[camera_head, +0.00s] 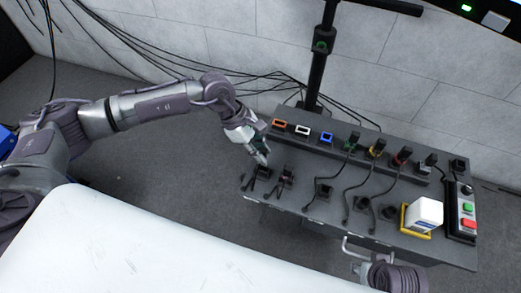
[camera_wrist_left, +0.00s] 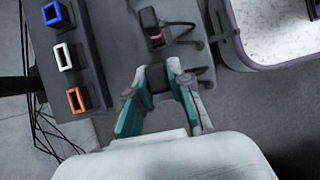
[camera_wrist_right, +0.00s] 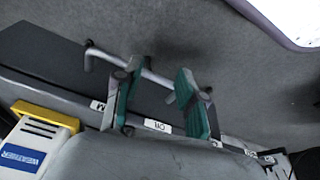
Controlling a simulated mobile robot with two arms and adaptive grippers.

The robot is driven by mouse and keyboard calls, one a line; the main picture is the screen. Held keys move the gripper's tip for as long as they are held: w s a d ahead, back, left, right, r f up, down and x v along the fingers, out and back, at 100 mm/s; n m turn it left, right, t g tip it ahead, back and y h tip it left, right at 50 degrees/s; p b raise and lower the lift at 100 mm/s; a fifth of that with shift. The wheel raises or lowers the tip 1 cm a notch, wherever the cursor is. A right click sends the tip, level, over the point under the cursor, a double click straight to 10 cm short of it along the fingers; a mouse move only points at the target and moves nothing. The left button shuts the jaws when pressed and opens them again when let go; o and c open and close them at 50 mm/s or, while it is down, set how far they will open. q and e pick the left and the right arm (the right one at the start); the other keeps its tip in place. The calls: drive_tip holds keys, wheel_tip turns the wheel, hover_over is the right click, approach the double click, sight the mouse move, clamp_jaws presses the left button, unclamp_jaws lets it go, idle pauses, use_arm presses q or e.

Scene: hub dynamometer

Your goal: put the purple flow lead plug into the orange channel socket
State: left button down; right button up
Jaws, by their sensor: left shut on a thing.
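My left gripper (camera_head: 262,158) is shut on a black plug at the leftmost place on the bench. The left wrist view shows this black plug (camera_wrist_left: 157,77) between the teal fingers; no coloured band shows on it, so I cannot tell whether it is the purple one. A neighbouring black plug with a pink band (camera_wrist_left: 156,37) stands beyond it. The orange channel socket (camera_head: 280,123) is at the left end of the raised rear row and looks empty; it also shows in the left wrist view (camera_wrist_left: 76,100). My right gripper (camera_wrist_right: 152,80) is open near the bench's front handle.
A white socket (camera_head: 303,130) and a blue socket (camera_head: 327,138) look empty; sockets to their right hold plugs. Leads cross the bench top. A white box (camera_head: 425,213) and a button panel (camera_head: 466,208) stand at the right. A grey handle (camera_head: 346,246) juts from the front.

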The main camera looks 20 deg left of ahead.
use_arm(q)
drive_tip(key=shift+r, duration=0.25)
drive_tip(key=shift+r+p, duration=0.45)
drive_tip(key=shift+r, duration=0.6)
use_arm(e)
wheel_tip(320, 180, down, 6)
drive_tip(key=shift+a+r, duration=0.1)
drive_tip(key=shift+r, duration=0.05)
